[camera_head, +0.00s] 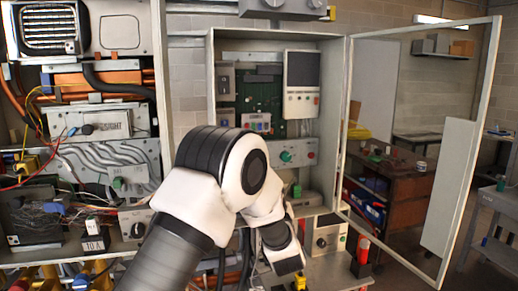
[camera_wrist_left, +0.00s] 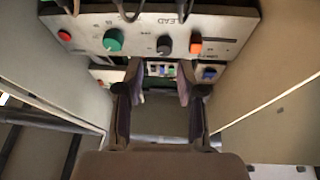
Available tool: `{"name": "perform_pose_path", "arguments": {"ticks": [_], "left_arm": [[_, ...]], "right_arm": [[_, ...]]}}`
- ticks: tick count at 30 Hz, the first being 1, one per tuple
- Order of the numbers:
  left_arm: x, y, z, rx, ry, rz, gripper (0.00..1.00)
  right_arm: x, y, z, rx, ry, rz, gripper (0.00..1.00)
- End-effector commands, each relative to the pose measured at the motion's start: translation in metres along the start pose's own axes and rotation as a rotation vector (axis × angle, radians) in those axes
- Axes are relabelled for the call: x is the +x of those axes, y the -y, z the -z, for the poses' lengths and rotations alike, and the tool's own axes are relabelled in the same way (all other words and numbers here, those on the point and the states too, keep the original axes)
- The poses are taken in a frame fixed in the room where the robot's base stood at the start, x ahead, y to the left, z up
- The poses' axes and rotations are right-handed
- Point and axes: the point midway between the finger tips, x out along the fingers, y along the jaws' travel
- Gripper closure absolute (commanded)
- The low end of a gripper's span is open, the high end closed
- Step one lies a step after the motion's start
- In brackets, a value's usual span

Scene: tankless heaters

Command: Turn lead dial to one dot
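The word LEAD shows on a grey control panel (camera_wrist_left: 225,27) at the top of the left wrist view. Below the lettering are a small dark dial (camera_wrist_left: 163,46) and, to its right, a dark knob with an orange-red part (camera_wrist_left: 195,45). I cannot tell which one is the lead dial, and no dot marks are readable. A green knob (camera_wrist_left: 113,40) and a red button (camera_wrist_left: 64,35) sit farther left. My left gripper (camera_wrist_left: 160,88) is open and empty, its two fingers apart below the panel and touching no dial. My right gripper is not in view.
In the camera_head view, an open grey cabinet (camera_head: 212,85) holds a panel with a green knob (camera_head: 286,156). Its framed door (camera_head: 473,140) stands open to the right. A lower box with a black dial (camera_head: 321,242) is close to my left arm. Wires and pipes crowd the left.

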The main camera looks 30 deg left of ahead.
Motion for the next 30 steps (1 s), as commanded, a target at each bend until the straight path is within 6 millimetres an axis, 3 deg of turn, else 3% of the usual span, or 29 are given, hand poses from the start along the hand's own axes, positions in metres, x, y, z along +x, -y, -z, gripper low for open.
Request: {"name": "perform_pose_path", "arguments": {"ticks": [1, 3, 13, 17, 23, 24, 27, 30], "left_arm": [[0.006, 0.004, 0.012, -0.005, -0.021, 0.023, 0.62], [0.014, 0.006, 0.018, -0.008, -0.032, 0.036, 0.62], [0.072, 0.008, 0.02, -0.006, -0.028, 0.033, 0.62], [0.083, 0.007, 0.018, -0.006, -0.029, 0.031, 0.62], [0.084, 0.007, 0.015, -0.006, -0.028, 0.029, 0.62], [0.083, 0.007, 0.015, -0.006, -0.028, 0.029, 0.66], [0.083, 0.007, 0.015, -0.006, -0.028, 0.029, 1.0], [0.083, 0.007, 0.015, -0.006, -0.028, 0.029, 1.0]], "right_arm": [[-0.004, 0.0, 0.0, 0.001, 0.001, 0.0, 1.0], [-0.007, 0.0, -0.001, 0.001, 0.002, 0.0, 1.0], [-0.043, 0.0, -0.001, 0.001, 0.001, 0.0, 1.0], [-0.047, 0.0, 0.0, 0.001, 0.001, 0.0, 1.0], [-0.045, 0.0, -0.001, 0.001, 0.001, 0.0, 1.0], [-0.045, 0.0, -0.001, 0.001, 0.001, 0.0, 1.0], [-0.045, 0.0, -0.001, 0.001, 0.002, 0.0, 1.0], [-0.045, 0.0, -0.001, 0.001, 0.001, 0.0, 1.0]]}}
